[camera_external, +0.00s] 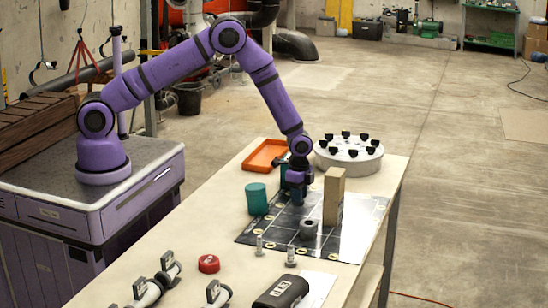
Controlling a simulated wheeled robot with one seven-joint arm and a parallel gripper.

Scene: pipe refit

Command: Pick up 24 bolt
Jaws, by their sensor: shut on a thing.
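My gripper (297,198) points down low over the dark gridded mat (270,229), between a teal cylinder and a tan block. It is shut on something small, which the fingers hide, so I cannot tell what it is. Two small grey bolts stand upright near the front edge of the mat, one at the left (260,245) and one at the right (291,257). Both are apart from my gripper. No size marks can be read on the bolts.
The teal cylinder (256,199), tan block (334,195) and grey ring (308,229) stand on the mat. Behind are an orange tray (266,156) and a round white fixture with black knobs (348,160). A red cap (208,264), pipe fittings and a black case (280,291) lie in front.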

